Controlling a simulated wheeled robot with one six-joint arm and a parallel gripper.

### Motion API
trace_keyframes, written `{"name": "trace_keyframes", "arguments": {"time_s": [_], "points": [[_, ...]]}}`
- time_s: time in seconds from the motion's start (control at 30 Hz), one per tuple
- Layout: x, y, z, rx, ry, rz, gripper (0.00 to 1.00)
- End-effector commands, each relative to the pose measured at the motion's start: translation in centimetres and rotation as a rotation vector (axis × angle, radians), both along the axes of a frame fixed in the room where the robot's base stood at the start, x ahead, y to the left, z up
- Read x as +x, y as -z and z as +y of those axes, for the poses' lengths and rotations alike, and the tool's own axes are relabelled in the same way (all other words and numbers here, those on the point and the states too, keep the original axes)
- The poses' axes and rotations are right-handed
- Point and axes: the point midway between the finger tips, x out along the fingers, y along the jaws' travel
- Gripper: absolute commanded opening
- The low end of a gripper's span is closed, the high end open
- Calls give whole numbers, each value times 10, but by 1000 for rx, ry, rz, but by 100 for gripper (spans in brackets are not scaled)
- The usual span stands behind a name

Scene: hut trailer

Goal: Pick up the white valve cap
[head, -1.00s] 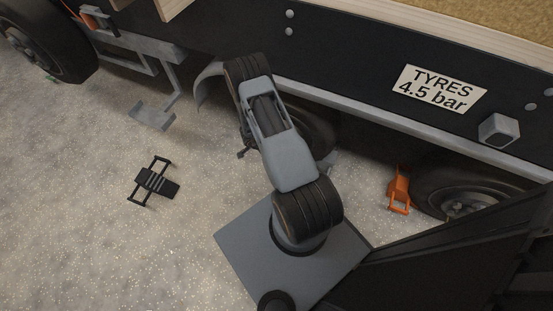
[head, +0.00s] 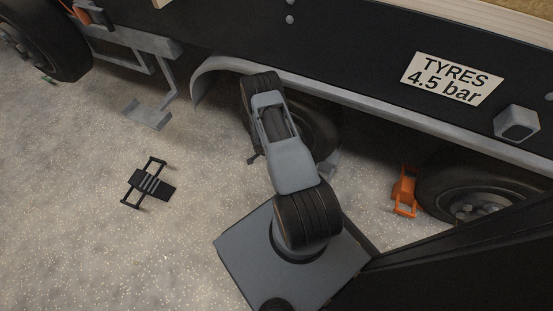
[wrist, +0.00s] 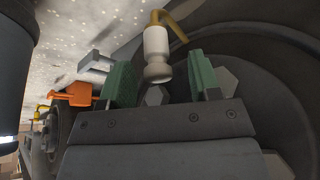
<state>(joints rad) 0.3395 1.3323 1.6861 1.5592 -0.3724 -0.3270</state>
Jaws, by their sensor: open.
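The white valve cap (wrist: 156,42) shows in the wrist view, at the end of a bent brass-coloured valve stem (wrist: 174,22) by the wheel (wrist: 250,60). A greyish, wider end of the cap points down toward my gripper. My gripper (wrist: 163,84) is open, with one green-padded finger on each side of the cap's line. The cap appears between and just beyond the fingertips; I cannot tell whether it touches them. In the head view my arm covers part of the wheel (head: 318,128), and the cap and fingertips cannot be made out.
An orange chock (head: 404,191) stands by the right wheel (head: 470,188) and also shows in the wrist view (wrist: 74,96). A black folding item (head: 148,184) lies on the open floor at left. The fender (head: 205,82) and trailer side are close above my arm.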

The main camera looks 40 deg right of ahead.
Motion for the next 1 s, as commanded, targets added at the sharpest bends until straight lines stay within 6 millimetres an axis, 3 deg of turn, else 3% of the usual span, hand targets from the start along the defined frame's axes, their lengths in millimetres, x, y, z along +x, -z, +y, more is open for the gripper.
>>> {"name": "trace_keyframes", "arguments": {"time_s": [0.27, 0.8, 1.0], "points": [[0, 6, -3, -1, 1, -1, 57], [0, 6, -3, -1, 1, -1, 6], [0, 6, -3, -1, 1, -1, 2]]}}
